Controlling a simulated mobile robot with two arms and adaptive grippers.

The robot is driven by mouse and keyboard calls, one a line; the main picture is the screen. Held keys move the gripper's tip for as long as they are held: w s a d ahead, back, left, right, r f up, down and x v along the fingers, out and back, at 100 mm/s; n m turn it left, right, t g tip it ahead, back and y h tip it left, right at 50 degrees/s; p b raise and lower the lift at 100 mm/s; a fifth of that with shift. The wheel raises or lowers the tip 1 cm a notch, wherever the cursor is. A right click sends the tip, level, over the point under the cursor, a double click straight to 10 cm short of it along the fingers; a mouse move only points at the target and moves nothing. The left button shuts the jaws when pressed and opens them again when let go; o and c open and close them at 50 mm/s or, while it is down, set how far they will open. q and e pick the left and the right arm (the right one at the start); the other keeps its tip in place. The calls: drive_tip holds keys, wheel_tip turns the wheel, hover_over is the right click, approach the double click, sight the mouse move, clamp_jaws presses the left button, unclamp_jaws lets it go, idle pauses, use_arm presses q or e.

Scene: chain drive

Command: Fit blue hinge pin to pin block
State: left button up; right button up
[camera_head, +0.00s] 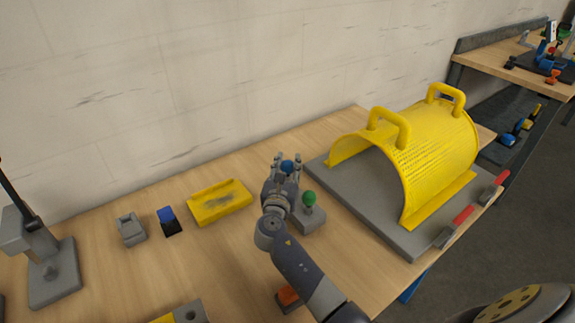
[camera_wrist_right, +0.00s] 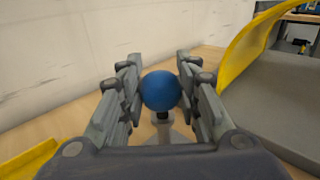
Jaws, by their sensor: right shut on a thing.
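The blue hinge pin shows as a round blue knob (camera_head: 287,167), and in the wrist view as a blue ball (camera_wrist_right: 161,90) with a short dark stem under it. My right gripper (camera_head: 285,168) is shut on this knob, one finger on each side. The grey pin block (camera_head: 312,221) lies on the table beside and partly behind my right gripper. A green-knobbed pin (camera_head: 309,198) stands upright at its right end. My gripper hides the block's other end, so I cannot tell whether the blue pin's stem is in it. My left gripper is not in view.
A yellow mesh guard (camera_head: 437,150) with two handles stands on a grey plate (camera_head: 380,215) to the right. A yellow tray (camera_head: 220,202), a blue-and-black part (camera_head: 169,221) and a grey block (camera_head: 131,230) lie left. An orange part (camera_head: 289,298) is near the front edge.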

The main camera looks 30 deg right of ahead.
drive_tip(key=shift+p, duration=0.4)
idle(0.8)
drive_tip(key=shift+f+b, duration=1.4)
drive_tip(key=shift+f, duration=0.5)
drive_tip(key=o, duration=1.2)
wheel_tip(320, 180, up, 10)
drive_tip(key=shift+r, duration=0.15)
